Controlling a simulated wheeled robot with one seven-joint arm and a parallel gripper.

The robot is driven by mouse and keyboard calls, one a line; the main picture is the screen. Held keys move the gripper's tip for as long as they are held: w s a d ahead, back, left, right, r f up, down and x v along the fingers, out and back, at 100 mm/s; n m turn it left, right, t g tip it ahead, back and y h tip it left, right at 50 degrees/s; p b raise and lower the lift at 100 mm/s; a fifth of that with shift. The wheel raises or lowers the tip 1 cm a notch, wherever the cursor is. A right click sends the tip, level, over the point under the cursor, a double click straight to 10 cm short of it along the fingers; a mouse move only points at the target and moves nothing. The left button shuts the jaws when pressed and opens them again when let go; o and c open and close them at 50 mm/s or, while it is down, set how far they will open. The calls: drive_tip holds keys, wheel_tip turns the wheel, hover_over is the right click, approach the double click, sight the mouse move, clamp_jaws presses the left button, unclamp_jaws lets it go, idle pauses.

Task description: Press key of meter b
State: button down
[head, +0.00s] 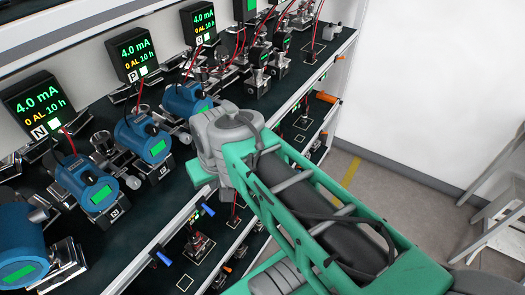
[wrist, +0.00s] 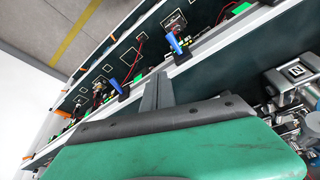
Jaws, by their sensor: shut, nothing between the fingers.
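I cannot tell which device is meter b; no label b is readable. Black meters with green and yellow readings stand along the back of the shelf in the head view: one marked N (head: 40,100), one marked P (head: 131,54) and a third (head: 199,22) whose letter is too small to be sure of. Each reads 4.0 mA, and a small lit key shows below. My gripper (wrist: 158,84) shows in the wrist view with its grey fingers together and empty, beside the shelf's front edge. It is hidden behind my arm in the head view.
Blue transmitters (head: 88,186) with green screens stand in front of the meters. Lower shelves (head: 190,262) carry small fixtures and blue handles (wrist: 174,43). A metal block marked N (wrist: 296,71) is at the wrist view's right. Open floor (head: 385,190) lies right of the rack.

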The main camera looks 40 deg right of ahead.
drive_tip(key=s+d+f+m+g+b, duration=0.15)
drive_tip(key=d+f+m+b, duration=0.25)
drive_tip(key=d+f, duration=0.9)
drive_tip(key=w+d+f+t+y+b, duration=0.1)
drive_tip(key=w+d+f+t+b, duration=0.1)
drive_tip(key=d, duration=0.6)
drive_tip(key=w+d+f+t+y+b, duration=0.1)
drive_tip(key=w+d+f+t+b, duration=0.1)
drive_tip(key=d, duration=0.7)
drive_tip(key=shift+w+f+n+t, duration=0.3)
drive_tip(key=shift+w+f+t, duration=0.15)
drive_tip(key=shift+t, duration=0.7)
drive_tip(key=w+a, duration=0.3)
drive_tip(key=w, duration=0.5)
drive_tip(key=shift+w+b, duration=0.2)
drive_tip(key=shift+b, duration=0.1)
drive_tip(key=shift+w+a+r, duration=0.1)
drive_tip(key=shift+w, duration=0.25)
